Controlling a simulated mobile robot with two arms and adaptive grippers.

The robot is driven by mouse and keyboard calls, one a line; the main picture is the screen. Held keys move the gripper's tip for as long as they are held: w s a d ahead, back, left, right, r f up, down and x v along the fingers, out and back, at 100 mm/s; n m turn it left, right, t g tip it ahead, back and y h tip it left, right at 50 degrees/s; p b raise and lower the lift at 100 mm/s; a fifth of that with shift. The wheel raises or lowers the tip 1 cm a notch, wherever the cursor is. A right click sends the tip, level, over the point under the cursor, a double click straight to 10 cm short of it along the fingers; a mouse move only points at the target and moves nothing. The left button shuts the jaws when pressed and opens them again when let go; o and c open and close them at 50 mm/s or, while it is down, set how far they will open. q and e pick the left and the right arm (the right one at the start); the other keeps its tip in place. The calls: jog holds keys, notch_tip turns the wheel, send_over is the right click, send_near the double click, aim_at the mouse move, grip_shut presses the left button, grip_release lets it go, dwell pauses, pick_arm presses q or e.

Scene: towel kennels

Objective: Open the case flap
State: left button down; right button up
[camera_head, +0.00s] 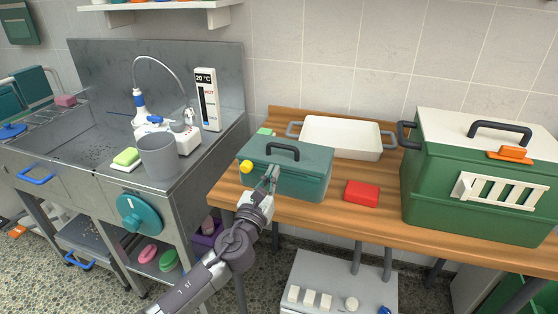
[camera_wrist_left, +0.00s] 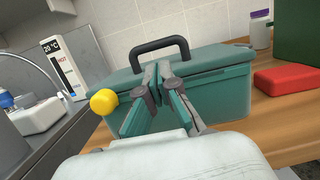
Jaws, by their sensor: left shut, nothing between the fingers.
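The teal case (camera_head: 296,178) stands on the wooden table, its flap (camera_head: 293,153) lying down flat with a black handle (camera_head: 283,149) on top. A yellow knob (camera_head: 246,167) sticks out at its front left. My left gripper (camera_head: 271,174) is shut and empty in front of the case. In the left wrist view the fingertips (camera_wrist_left: 158,71) overlap the case front (camera_wrist_left: 225,97) just below the handle (camera_wrist_left: 160,46); the yellow knob (camera_wrist_left: 104,102) is to their left. I cannot tell whether the fingers touch the case. My right gripper is not seen.
A red block (camera_head: 361,192) lies right of the case. A white tray (camera_head: 342,137) is behind it. A large green carrier (camera_head: 480,190) stands at the table's right. A steel sink unit with a grey cup (camera_head: 158,157) is at the left.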

aim_at(279, 164)
pick_arm(q)
jog(key=x, duration=0.5)
jog(key=shift+w+b, duration=0.2)
jog(key=shift+b, duration=0.1)
